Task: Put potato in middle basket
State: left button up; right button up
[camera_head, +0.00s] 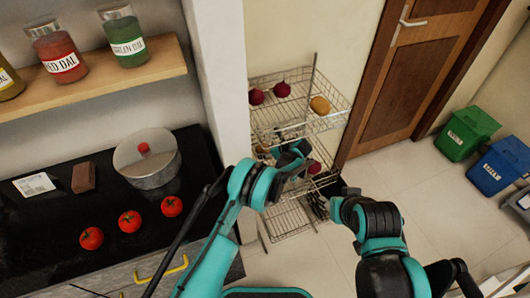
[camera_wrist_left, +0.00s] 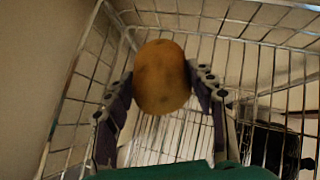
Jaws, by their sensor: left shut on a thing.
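A brown potato (camera_wrist_left: 162,88) sits between the two fingers of my left gripper (camera_wrist_left: 160,76) in the left wrist view, with wire mesh around and behind it. In the head view my left gripper (camera_head: 297,152) is at the middle basket (camera_head: 262,136) of the wire rack, and its arm hides part of that basket. The held potato cannot be made out there. Another yellow-brown potato-like item (camera_head: 320,105) lies in the top basket (camera_head: 282,112). My right gripper (camera_head: 340,199) is low beside the rack, and its fingers are unclear.
Dark red round vegetables (camera_head: 282,89) lie in the top basket, and another (camera_head: 314,167) shows beside my left gripper. A wall edge (camera_head: 222,80) stands left of the rack. A counter with a pot (camera_head: 147,160) and tomatoes (camera_head: 130,222) is at left.

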pick_arm(q)
jog(key=shift+s+d, duration=0.1)
jog(key=shift+d, duration=0.05)
jog(key=shift+f, duration=0.15)
jog(key=o, duration=1.4)
jog(key=shift+c, duration=0.2)
jog(key=shift+s+d+r+p, duration=0.15)
jog(key=shift+r+p, duration=0.15)
jog(key=shift+r, duration=0.15)
jog(key=p+v, duration=0.2)
jog(key=v, duration=0.4)
jog(key=shift+s+d+r+p, duration=0.15)
jog(key=shift+s+r+p, duration=0.05)
jog(key=shift+r+p, duration=0.1)
jog(key=shift+f, duration=0.1)
